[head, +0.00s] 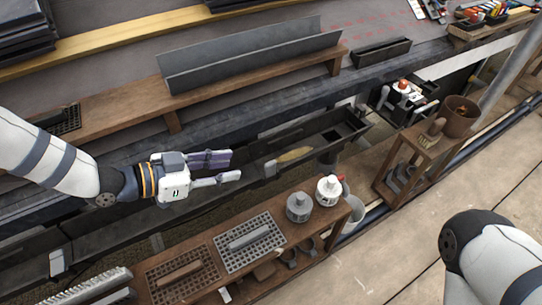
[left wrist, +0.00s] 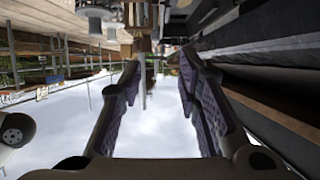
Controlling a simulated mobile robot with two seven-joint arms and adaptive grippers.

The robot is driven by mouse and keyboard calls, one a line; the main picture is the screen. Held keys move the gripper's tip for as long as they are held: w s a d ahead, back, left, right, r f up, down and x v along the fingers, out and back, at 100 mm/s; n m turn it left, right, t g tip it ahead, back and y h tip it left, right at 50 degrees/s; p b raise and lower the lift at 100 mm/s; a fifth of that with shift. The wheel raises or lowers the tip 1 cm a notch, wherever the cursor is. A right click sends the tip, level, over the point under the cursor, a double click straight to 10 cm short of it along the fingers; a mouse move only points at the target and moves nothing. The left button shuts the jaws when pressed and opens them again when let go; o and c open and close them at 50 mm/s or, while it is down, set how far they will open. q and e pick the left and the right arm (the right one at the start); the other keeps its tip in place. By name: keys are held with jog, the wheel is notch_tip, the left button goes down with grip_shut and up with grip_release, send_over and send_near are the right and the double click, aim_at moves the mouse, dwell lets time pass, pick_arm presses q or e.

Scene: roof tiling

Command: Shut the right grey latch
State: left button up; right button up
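A similar grey latch (head: 57,262) sits at the gutter's lower left. My left gripper (head: 235,168) is just left of the right latch in the head view, its fingers pointing at it with a gap that looks small. The fingers are apart and nothing is between them; the left wrist view also shows them open (left wrist: 158,72). I cannot make out the latch in that view or tell its exact position. My right arm shows at lower right; its gripper is out of frame.
A yellowish piece (head: 294,155) lies in the gutter. A wooden bench (head: 118,107) with a grey metal channel stands behind.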

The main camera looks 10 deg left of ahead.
aim_at(269, 163)
pick_arm(q)
jog(key=b+x, duration=0.1)
jog(key=x, duration=0.2)
jog(key=b+x, duration=0.1)
jog(key=x, duration=0.2)
jog(key=b+x, duration=0.1)
jog(key=x, duration=0.3)
jog(key=shift+s+d+f, duration=0.2)
jog(key=shift+s+d, duration=0.05)
jog(key=shift+s, duration=0.05)
jog(key=shift+w+d, duration=0.15)
grip_shut()
pick_arm(e)
jog(key=f, duration=0.1)
jog(key=s+f, duration=0.1)
jog(key=shift+s+a+f+g, duration=0.2)
jog(key=shift+f+g, duration=0.1)
jog(key=shift+f, duration=0.1)
